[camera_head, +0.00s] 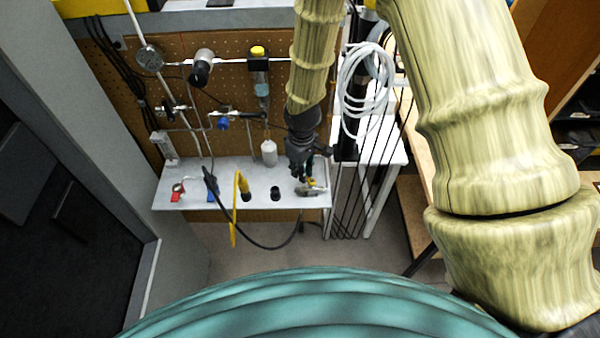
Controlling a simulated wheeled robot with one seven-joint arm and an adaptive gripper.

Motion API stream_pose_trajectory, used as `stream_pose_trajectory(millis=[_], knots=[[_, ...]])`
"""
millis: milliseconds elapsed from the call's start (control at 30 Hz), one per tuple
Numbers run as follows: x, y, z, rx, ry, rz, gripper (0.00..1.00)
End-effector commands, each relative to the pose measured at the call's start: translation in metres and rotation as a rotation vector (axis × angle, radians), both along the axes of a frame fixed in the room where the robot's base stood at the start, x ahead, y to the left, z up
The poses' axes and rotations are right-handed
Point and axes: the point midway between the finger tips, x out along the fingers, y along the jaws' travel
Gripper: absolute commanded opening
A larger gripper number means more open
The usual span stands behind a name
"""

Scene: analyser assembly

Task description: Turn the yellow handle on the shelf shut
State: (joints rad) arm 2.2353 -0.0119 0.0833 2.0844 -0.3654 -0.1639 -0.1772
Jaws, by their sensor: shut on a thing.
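A white shelf (222,196) stands in front of a pegboard. At its right end is a small metal fitting with a yellow handle (311,183), partly hidden by my gripper. My gripper (302,176) reaches down from above, with its dark fingers at the handle. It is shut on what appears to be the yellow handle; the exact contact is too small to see. The handle's angle cannot be made out clearly.
The shelf also holds a red-handled fitting (178,192), a blue part (212,188), a yellow tool (242,186), a dark cup (275,193) and a white bottle (269,152). A black cable loops below the front edge. Coiled white tubing (350,85) hangs right of my arm.

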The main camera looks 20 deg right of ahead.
Motion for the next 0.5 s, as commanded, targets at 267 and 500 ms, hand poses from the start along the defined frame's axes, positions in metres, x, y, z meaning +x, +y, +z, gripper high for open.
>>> stream_pose_trajectory(millis=[267,500], knots=[[0.007,-0.010,0.000,0.000,-0.004,-0.264,0.00],[0.009,-0.019,0.001,-0.001,-0.005,-0.489,0.00]])
